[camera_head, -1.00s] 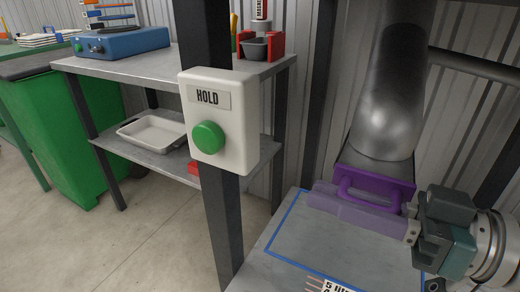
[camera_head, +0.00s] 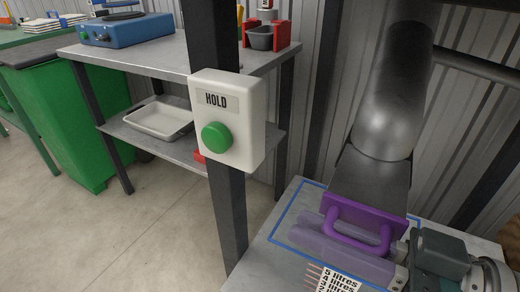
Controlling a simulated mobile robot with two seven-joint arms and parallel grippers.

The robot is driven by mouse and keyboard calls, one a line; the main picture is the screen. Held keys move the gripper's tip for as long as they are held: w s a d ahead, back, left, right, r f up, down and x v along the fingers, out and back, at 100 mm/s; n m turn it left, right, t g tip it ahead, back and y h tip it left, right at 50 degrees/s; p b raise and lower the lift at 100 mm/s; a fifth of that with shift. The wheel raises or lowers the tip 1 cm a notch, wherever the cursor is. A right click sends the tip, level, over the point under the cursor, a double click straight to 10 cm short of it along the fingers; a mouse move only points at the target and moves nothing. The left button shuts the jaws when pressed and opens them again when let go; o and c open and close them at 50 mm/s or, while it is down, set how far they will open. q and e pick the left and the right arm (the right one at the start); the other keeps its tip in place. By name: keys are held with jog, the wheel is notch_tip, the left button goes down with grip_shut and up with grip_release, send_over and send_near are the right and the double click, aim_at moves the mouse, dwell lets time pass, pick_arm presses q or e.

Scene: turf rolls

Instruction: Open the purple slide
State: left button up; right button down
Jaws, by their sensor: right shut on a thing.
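The purple slide (camera_head: 364,213) is a plate with a loop handle across the lower end of the grey metal chute (camera_head: 384,135). My right gripper (camera_head: 402,262) comes in from the lower right and is shut on the slide's handle at its right side. A pale purple see-through shape (camera_head: 318,240) lies in front of and below the handle, and I cannot tell what it belongs to. The fingertips are partly hidden. My left gripper is not in view.
A white box marked HOLD with a green button (camera_head: 217,137) sits on a dark post (camera_head: 229,220) left of the chute. A blue outline (camera_head: 283,215) marks the grey table. A litre scale label (camera_head: 340,280) shows at the bottom. A shelf bench (camera_head: 120,55) stands behind.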

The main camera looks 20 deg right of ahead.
jog(key=c, duration=1.1)
grip_release()
jog(key=shift+d, duration=0.1)
jog(key=v, duration=1)
